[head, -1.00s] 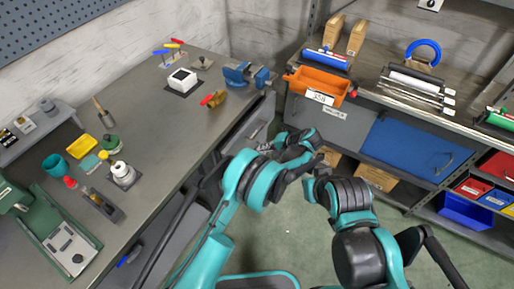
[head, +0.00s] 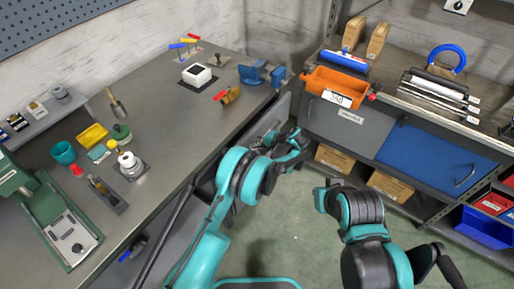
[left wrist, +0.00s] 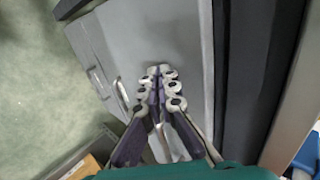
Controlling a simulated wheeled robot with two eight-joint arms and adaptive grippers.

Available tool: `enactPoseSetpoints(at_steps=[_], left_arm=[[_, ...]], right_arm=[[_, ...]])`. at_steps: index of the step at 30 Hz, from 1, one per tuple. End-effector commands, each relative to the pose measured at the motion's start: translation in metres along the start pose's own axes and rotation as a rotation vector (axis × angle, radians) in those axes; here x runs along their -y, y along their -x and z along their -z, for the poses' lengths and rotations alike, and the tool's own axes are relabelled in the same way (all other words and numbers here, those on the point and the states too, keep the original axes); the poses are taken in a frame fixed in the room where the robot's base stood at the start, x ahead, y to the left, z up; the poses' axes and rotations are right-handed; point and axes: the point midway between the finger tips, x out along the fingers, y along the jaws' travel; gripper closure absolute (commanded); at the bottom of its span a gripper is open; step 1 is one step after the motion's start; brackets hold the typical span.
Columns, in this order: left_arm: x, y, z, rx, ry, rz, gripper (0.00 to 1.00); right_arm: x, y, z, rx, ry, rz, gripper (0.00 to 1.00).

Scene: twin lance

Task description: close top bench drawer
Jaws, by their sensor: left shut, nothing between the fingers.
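The top bench drawer (head: 270,118) is a grey drawer under the bench's right front edge in the head view. It stands out from the bench, with part of its inside showing. My left gripper (head: 298,143) is at the drawer's near side. In the left wrist view the left gripper (left wrist: 163,72) is shut and empty, with its fingertips over a grey panel (left wrist: 140,35). Metal handles (left wrist: 122,94) show left of the fingers. I cannot tell whether the fingertips touch the panel. My right gripper (head: 325,198) is low over the floor, apart from the drawer; its fingers are unclear.
The workbench (head: 175,125) carries a blue vise (head: 258,73), a white box (head: 197,74) and several tools. A shelf unit with an orange bin (head: 340,84) and a blue panel (head: 435,155) stands at the right. Green floor (head: 290,225) lies open between.

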Motion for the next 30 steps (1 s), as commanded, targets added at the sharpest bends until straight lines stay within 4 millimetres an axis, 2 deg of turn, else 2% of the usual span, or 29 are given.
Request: enactPoseSetpoints(at_steps=[5,14,30], left_arm=[[0.003,-0.003,0.000,0.001,0.001,0.000,1.00],[0.033,-0.037,0.000,0.002,0.002,0.000,1.00],[0.033,-0.036,-0.001,0.001,0.001,0.002,1.00]], right_arm=[[0.000,-0.001,0.000,0.000,0.000,0.000,1.00],[0.000,-0.005,-0.004,0.000,0.000,0.000,1.00],[0.000,-0.007,-0.005,0.000,0.000,0.000,1.00]])
